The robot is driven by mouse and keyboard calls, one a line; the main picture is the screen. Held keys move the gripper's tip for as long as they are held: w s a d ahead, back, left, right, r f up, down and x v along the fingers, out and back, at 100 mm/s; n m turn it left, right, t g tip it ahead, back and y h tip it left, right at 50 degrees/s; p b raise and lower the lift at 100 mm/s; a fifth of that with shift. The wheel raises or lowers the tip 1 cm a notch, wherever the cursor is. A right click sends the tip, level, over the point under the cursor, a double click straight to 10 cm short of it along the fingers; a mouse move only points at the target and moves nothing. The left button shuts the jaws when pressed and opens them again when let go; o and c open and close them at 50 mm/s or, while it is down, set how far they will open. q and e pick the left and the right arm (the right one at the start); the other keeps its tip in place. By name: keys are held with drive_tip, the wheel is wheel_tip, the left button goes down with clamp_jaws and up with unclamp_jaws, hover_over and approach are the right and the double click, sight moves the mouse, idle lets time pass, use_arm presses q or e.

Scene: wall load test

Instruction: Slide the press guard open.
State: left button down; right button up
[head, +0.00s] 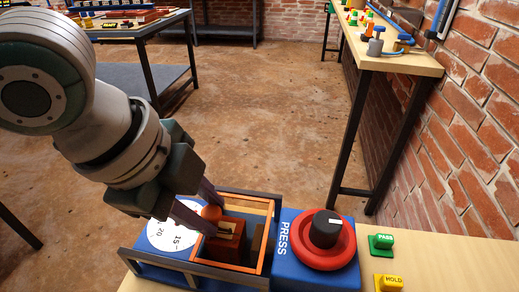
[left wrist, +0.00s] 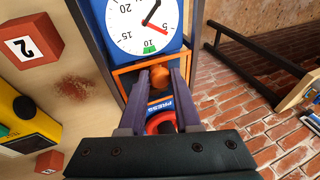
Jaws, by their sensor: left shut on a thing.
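The press guard shows as an orange frame (head: 266,240) between dark rails, over a box with a brown block (head: 228,237) inside. It also shows in the left wrist view (left wrist: 125,81). An orange knob (head: 211,213) is at its end near the white dial (head: 170,236). My left gripper (head: 213,221) is shut on this knob. In the left wrist view the knob (left wrist: 160,82) sits between the two fingers. To the right is the blue press panel (head: 287,267), marked PRESS, with a black button (head: 325,228) in a red ring (head: 343,249). My right gripper is not in view.
A green PASS block (head: 381,242) and a yellow HOLD block (head: 388,283) stand right of the press. A red block marked 2 (left wrist: 34,42) and a yellow device (left wrist: 22,125) show in the left wrist view. A brick wall (head: 455,150) runs along the right.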

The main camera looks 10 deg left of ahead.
use_arm(q)
drive_tip(key=shift+r, duration=0.1)
drive_tip(key=shift+w+a+p, duration=0.1)
drive_tip(key=shift+a+p, duration=0.3)
drive_tip(key=shift+a, duration=1.1)
drive_tip(key=shift+w+a+p, duration=0.1)
drive_tip(key=shift+a+p, duration=0.35)
drive_tip(key=shift+a, duration=2.3)
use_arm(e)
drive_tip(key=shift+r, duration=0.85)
use_arm(q)
drive_tip(key=c, duration=0.7)
unclamp_jaws()
